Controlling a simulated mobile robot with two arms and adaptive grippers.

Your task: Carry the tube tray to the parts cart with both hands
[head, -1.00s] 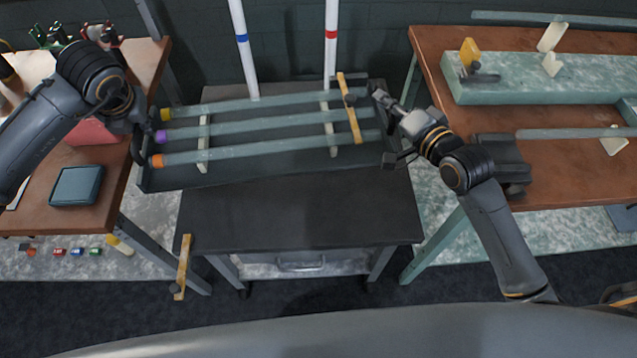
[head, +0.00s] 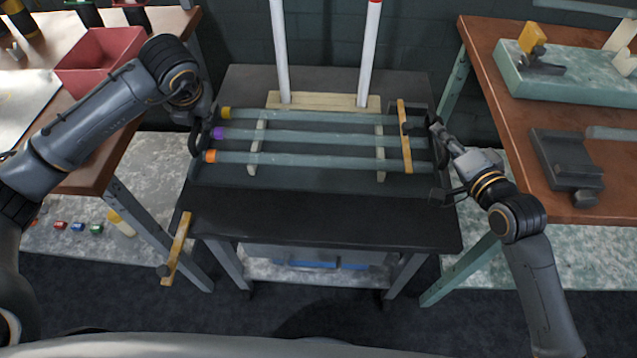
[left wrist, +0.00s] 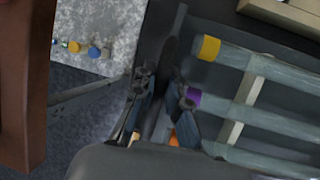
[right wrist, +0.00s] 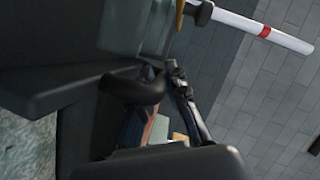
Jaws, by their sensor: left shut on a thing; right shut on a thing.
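The dark tube tray (head: 320,181) is level over the black top of the parts cart (head: 330,220). I cannot tell whether it touches the top. It holds three glass tubes (head: 320,138) lying side by side, with yellow, purple and orange caps at the left. A yellow bar (head: 404,140) crosses them near the right. My left gripper (head: 197,135) is shut on the tray's left handle; it also shows in the left wrist view (left wrist: 160,112). My right gripper (head: 438,132) is shut on the right handle, partly hidden in the right wrist view (right wrist: 160,105).
A wooden base (head: 325,101) with two white posts stands behind the tray. Brown benches flank the cart; the left one carries a red bin (head: 95,62), the right one a pale green block (head: 560,85).

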